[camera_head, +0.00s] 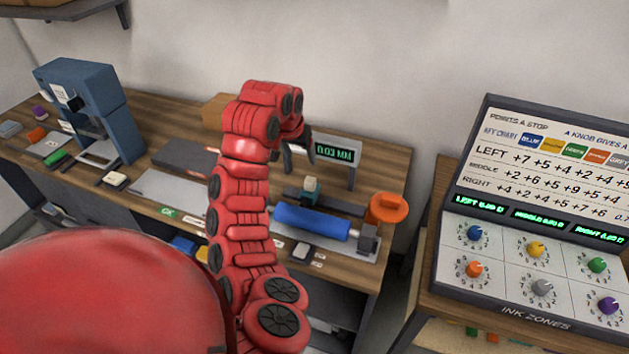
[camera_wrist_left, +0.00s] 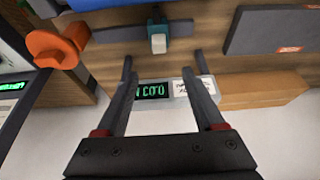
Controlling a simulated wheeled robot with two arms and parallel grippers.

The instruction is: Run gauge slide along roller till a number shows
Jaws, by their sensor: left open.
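The blue roller (camera_head: 311,221) lies on a grey stand near the right end of the workbench. The gauge slide (camera_head: 310,187), a teal block with a pale knob, sits on a dark rail behind the roller. In the left wrist view the slide (camera_wrist_left: 157,30) is beyond my fingertips, and a bit of the roller (camera_wrist_left: 95,5) shows at the top edge. The gauge display (camera_head: 334,153) is lit green and reads 0.03 MM. My left gripper (camera_head: 298,164) is open and empty above the bench, behind the slide and apart from it. My right gripper is out of view.
An orange knob-like part (camera_head: 388,208) stands at the roller's right. A blue press (camera_head: 98,110) stands at the bench's left. A panel with coloured knobs and a points chart (camera_head: 530,210) is on a separate stand at right. A wall is behind the bench.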

